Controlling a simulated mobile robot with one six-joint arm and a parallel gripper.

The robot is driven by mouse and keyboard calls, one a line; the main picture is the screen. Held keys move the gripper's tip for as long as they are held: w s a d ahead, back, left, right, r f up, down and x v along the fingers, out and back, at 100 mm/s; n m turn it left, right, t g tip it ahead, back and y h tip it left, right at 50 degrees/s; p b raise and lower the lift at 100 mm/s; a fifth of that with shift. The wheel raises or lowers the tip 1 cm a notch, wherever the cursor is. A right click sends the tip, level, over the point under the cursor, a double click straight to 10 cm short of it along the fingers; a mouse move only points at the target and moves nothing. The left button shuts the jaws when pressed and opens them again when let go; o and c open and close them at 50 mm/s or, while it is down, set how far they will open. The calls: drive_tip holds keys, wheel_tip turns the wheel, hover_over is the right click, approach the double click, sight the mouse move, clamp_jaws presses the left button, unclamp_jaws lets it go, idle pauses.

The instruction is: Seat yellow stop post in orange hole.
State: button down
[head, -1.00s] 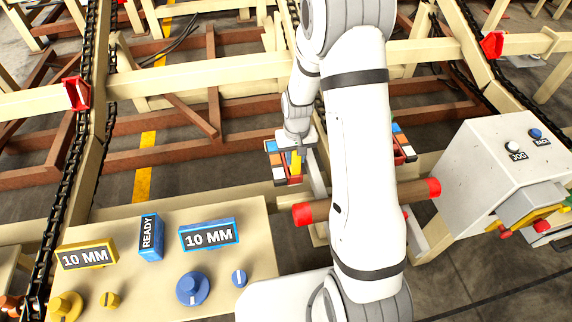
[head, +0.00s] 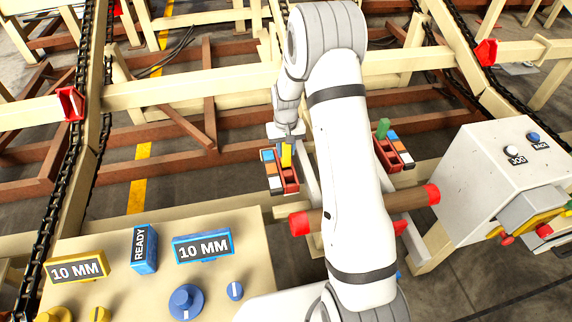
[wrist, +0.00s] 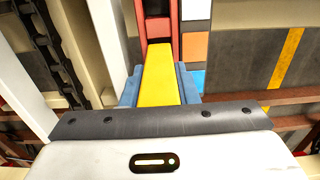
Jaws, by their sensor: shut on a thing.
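My gripper (head: 286,138) is shut on the yellow stop post (head: 287,155) and holds it over the left red rack (head: 291,186). In the wrist view the post (wrist: 160,80) lies between two blue fingers, pointing at the red channel (wrist: 160,28). Coloured squares run along the rack's side; an orange square (wrist: 194,46) lies just right of the post, between a white and a blue one. The post's far end is close to the rack, but I cannot tell whether it touches or is inside a hole. The orange hole's opening is not clearly visible.
A second rack (head: 396,155) with a green post (head: 383,128) stands right of my arm. A brown roller with red ends (head: 365,210) crosses behind my arm. A control panel (head: 120,240) is at front left; a grey box (head: 500,165) is at right.

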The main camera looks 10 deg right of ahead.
sight(286, 159)
wheel_tip(286, 159, down, 5)
drive_tip(key=b, duration=0.2)
drive_tip(key=shift+b, duration=0.3)
drive_tip(key=c, duration=1.1)
unclamp_jaws()
drive_tip(key=shift+f, duration=0.1)
